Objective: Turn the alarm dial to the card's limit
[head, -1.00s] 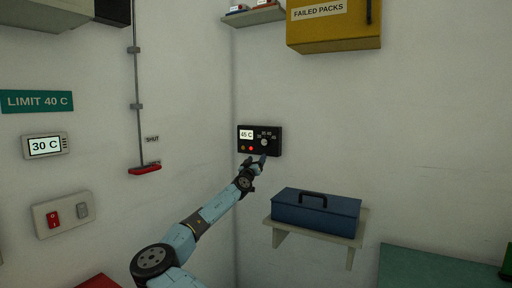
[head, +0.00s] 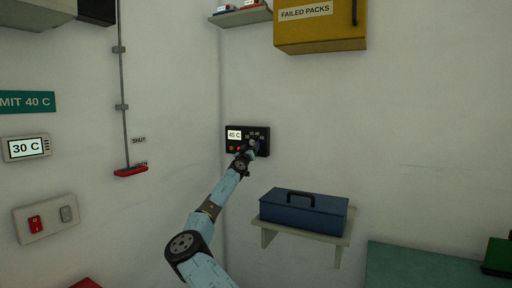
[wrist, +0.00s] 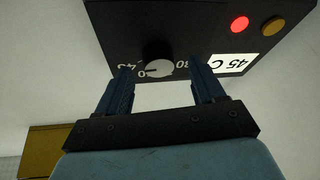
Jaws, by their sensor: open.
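The alarm box (head: 234,146) is a black panel on the wall, with a lit display (head: 234,134) reading 45 C. In the wrist view its round dial (wrist: 158,67) has a dark knob with a pale face, among printed numbers that are partly hidden. The display (wrist: 232,65) appears upside down there. My gripper (wrist: 160,72) is open, with one finger on each side of the dial; I cannot tell if they touch it. In the head view my gripper (head: 250,148) covers part of the box's front. The teal card (head: 28,102) is cut off, showing "MIT 40 C".
A red lamp (wrist: 240,24) glows beside an amber one (wrist: 274,26). A blue toolbox (head: 303,213) sits on a shelf below the box. A thermometer (head: 26,148) reads 30 C. A red-handled lever (head: 131,171) and switch plate (head: 30,224) are on the left wall.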

